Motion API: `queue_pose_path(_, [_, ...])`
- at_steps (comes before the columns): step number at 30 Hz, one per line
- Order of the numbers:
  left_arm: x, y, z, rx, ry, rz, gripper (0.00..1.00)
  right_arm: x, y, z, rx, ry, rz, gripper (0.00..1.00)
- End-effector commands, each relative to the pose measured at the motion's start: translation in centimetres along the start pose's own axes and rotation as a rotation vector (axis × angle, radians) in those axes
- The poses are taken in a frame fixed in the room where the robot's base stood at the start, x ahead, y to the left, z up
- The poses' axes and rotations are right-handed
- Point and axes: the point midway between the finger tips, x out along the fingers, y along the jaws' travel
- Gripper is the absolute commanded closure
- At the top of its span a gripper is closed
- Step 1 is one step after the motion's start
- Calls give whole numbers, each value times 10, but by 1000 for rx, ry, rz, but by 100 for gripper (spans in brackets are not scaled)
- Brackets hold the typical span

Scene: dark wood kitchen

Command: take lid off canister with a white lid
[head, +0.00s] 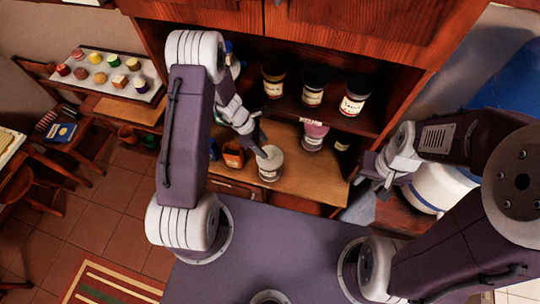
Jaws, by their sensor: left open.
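The canister with a white lid (270,172) stands upright on the wooden counter, near its front edge. Its pale round lid (270,155) is on top. My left gripper (261,148) reaches down from the upper left, with its open fingers at the lid's left edge. I cannot tell whether a finger touches the lid. My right gripper (373,187) is off to the right, away from the canister, with its fingers apart and nothing seen between them.
An orange jar (233,154) stands left of the canister, and a pink-topped jar (314,134) stands behind it to the right. Several dark-lidded jars, one of them a right-hand jar (354,97), line the shelf above. A large white and blue container (441,187) is at the right.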

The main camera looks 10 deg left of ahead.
Motion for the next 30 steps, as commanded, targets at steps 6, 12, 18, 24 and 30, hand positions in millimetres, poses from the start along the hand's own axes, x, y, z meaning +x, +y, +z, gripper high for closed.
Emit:
queue_pose_path(6, [34,-3,2,-1,1,-5,46,-11,0,-1,0,0,0,64])
queue_pose_path(12, [51,-2,2,0,0,-2,46,-12,0,-1,0,0,0,64])
queue_pose_path(18, [51,-2,2,0,0,-1,57,-11,0,-1,0,0,0,64])
queue_pose_path(24, [51,-2,2,0,0,-1,100,-11,0,-1,0,0,0,64])
queue_pose_path(30, [51,-2,2,0,0,-1,100,-11,0,-1,0,0,0,64])
